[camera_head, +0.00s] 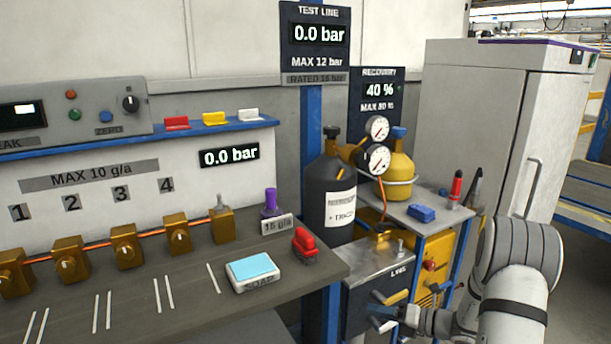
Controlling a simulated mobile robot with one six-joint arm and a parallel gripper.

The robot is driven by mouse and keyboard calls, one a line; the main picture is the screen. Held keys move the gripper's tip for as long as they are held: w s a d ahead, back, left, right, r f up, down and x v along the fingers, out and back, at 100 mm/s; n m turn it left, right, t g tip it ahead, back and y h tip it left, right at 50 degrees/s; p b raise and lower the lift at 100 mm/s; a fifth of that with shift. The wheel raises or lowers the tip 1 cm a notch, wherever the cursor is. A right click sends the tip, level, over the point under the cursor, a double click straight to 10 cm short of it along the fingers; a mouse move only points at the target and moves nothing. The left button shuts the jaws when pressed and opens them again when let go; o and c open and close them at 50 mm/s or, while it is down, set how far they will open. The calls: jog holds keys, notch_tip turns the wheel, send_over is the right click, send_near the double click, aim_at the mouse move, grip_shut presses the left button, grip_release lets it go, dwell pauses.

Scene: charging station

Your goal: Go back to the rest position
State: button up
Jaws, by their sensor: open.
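My white arm (512,300) comes in at the lower right and reaches left. My gripper (384,309) is at its end, in front of the grey LINE box (362,266) below the black cylinder. It is open, and I see nothing held in it. A yellow handle-like piece (396,296) shows right by the fingers; I cannot tell whether they touch it. The arm hides part of the cart's lower right.
A bench (190,292) with several brass valves, a soap dish (252,270) and a red clip (305,243) is on the left. A black cylinder (322,190) and a yellow cylinder (398,170) with gauges stand behind. A grey cabinet (468,125) stands at the right.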

jog(key=s+a+r+n+g+h+p, duration=0.25)
jog(key=s+a+r+n+g, duration=0.2)
jog(key=s+r+n, duration=0.4)
jog(key=s+a+r+n+g+h+p, duration=0.2)
jog(key=s+a+r+n+g+p, duration=0.3)
jog(key=s+r+n, duration=0.4)
jog(key=s+d+r+n+t+h+p, duration=0.2)
jog(key=s+r+n+h, duration=0.2)
jog(key=n, duration=0.5)
jog(key=s+d+r+n+t+h+p, duration=0.2)
jog(key=s+r+n+h+p, duration=0.1)
jog(key=s+r+n+h, duration=0.2)
notch_tip(320, 180, up, 3)
jog(key=s+n, duration=0.2)
jog(key=n, duration=0.2)
jog(key=shift+s, duration=0.4)
